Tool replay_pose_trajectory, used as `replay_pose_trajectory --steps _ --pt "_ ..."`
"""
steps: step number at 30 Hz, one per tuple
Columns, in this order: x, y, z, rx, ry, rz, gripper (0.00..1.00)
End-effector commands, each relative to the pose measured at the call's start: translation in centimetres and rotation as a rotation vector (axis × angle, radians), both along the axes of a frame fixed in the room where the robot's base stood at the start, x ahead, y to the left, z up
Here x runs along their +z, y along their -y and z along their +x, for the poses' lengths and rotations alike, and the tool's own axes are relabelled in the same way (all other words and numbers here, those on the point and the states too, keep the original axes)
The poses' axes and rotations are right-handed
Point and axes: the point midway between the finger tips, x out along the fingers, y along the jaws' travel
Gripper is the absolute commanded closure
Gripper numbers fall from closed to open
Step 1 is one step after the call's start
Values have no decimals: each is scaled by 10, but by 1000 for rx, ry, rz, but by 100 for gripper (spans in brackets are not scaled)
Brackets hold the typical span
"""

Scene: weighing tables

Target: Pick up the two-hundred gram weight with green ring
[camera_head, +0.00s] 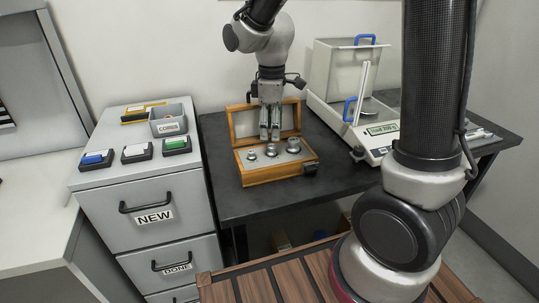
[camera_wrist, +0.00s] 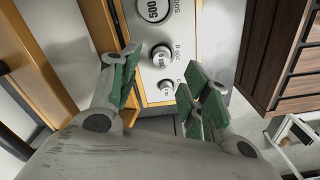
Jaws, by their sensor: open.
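The two-hundred gram weight (camera_head: 271,150) sits in the middle of a row of three in an open wooden box (camera_head: 284,173). In the wrist view this silver, knobbed weight (camera_wrist: 161,55) stands in a grey panel beside a printed "200 g". A green ring cannot be made out on it. My gripper (camera_head: 269,136) is above the box, pointing down. In the wrist view my gripper (camera_wrist: 160,74) is open and empty, with green pads. The weight shows between and beyond the fingertips, apparently not touched.
The larger 500 weight (camera_wrist: 153,10) and a smaller weight (camera_wrist: 166,87) flank it closely. The box's lid (camera_head: 247,122) stands open behind. A balance (camera_head: 382,142) is to the right on the dark table (camera_head: 229,181). A grey drawer cabinet (camera_head: 184,186) stands left.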

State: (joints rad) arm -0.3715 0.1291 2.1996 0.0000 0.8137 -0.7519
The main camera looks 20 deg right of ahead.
Motion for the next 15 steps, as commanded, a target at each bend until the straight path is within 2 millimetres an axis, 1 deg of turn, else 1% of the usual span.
replay_pose_trajectory --steps 9,12,15 --pt "-47 -1 -3 -2 -3 -1 53" --pt "-56 -1 -3 -2 0 -1 53" --pt "-59 -1 -3 -2 0 0 53"
